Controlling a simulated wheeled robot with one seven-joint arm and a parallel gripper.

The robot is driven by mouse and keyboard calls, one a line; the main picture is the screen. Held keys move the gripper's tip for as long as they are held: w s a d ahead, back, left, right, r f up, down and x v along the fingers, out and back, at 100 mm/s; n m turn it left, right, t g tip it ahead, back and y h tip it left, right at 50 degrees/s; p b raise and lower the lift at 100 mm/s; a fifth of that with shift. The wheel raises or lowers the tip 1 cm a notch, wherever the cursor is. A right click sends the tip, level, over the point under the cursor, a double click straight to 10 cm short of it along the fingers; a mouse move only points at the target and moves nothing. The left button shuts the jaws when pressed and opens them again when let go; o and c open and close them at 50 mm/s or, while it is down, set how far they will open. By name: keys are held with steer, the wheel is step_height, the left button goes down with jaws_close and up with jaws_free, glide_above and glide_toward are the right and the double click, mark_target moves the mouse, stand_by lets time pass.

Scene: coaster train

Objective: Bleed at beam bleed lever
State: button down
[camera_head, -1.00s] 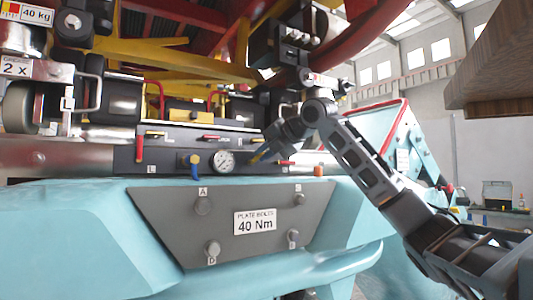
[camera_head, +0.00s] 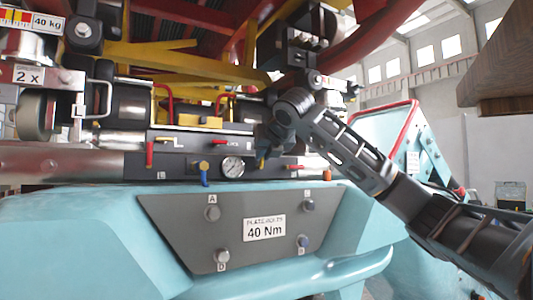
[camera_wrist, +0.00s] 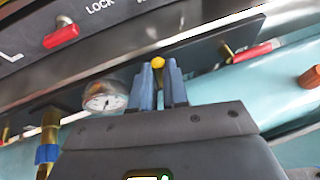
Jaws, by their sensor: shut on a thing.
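The yellow-tipped lever (camera_wrist: 157,62), which I take to be the beam bleed lever, is on the dark panel (camera_head: 172,172) just right of the round pressure gauge (camera_head: 232,167). My gripper (camera_wrist: 163,72) is shut on this lever, with its yellow end showing between the two blue-grey fingertips in the wrist view. In the head view my gripper (camera_head: 264,150) is at the panel and its wrist covers most of the lever; a bit of yellow (camera_head: 262,162) shows below. The gauge also shows in the wrist view (camera_wrist: 104,98), left of the fingers.
A blue-handled brass valve (camera_head: 204,173) is left of the gauge, and red handles (camera_head: 149,153) (camera_wrist: 252,53) sit along the panel. The teal beam with a grey bolt plate (camera_head: 180,225) lies below. Yellow frame parts and a red rail are above.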

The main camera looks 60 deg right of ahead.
steer(key=shift+a+f+n, duration=0.1)
steer(key=shift+a+n, duration=0.05)
steer(key=shift+n, duration=0.15)
stand_by(0.4)
steer(key=c, duration=1.1)
jaws_free()
steer(key=b+v, duration=0.1)
steer(key=v, duration=0.6)
steer(key=shift+s+a, duration=0.2)
steer(key=shift+a, duration=0.1)
